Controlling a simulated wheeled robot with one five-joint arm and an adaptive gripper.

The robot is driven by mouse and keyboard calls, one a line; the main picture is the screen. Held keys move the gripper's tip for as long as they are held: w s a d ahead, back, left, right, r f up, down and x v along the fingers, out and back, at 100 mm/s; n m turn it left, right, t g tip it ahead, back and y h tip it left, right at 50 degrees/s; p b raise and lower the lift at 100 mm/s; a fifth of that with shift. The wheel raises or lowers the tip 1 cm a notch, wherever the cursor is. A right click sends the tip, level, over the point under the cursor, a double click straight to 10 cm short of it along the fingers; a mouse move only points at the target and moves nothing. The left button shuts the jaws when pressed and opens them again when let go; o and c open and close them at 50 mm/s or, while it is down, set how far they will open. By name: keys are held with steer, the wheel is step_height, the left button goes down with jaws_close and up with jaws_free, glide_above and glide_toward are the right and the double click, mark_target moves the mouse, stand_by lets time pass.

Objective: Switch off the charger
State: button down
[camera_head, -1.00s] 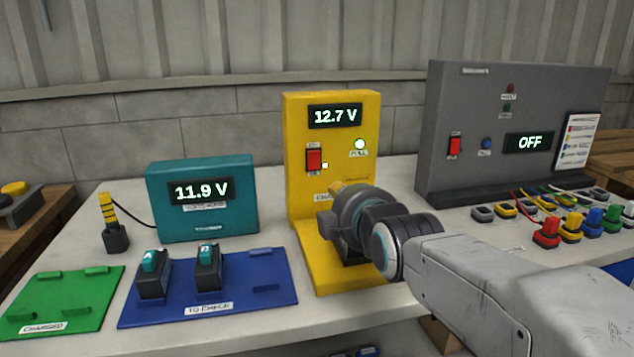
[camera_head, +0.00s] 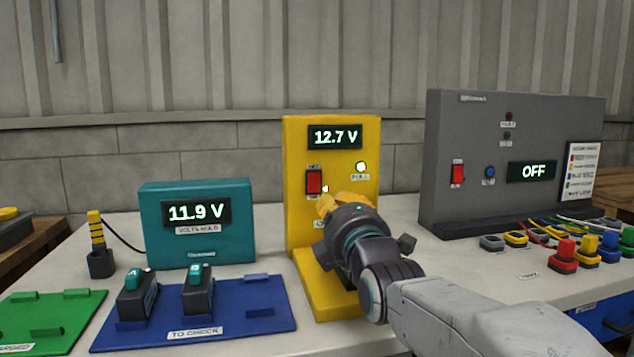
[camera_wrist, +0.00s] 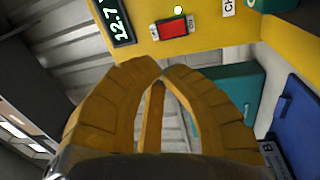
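The yellow charger (camera_head: 300,228) stands upright on the bench, and its display (camera_head: 335,137) reads 12.7 V. Its red rocker switch (camera_head: 314,182) has a small lit lamp beside it, and a round lit lamp (camera_head: 361,167) sits to the upper right. In the wrist view the switch (camera_wrist: 173,28) lies just beyond the fingertips. My gripper (camera_head: 327,203) is in front of the charger, just below the switch. In the wrist view its yellow fingers (camera_wrist: 162,72) meet at the tips with nothing between them. My gripper hides the charger's lower front; I cannot tell whether it touches.
A teal voltmeter (camera_head: 246,235) reading 11.9 V stands left. Before it, a blue mat (camera_head: 262,312) holds two batteries; a green mat (camera_head: 70,305) is further left. A grey panel (camera_head: 440,150) showing OFF stands right, with coloured connectors (camera_head: 562,250) before it.

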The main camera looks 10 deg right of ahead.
mark_target(315, 174)
steer(key=shift+w, duration=0.15)
steer(key=w, duration=0.4)
steer(key=w+r, duration=0.1)
steer(key=w, duration=0.8)
steer(key=shift+w+r, duration=0.3)
steer(key=shift+r, duration=0.1)
stand_by(0.3)
steer(key=shift+w+r+g+p, duration=0.3)
steer(key=shift+p, duration=0.8)
steer(key=shift+w+f+p, duration=0.1)
steer(key=shift+w+p, duration=0.05)
steer(key=shift+p, duration=0.15)
steer(key=shift+f, duration=0.15)
steer(key=shift+b, duration=0.3)
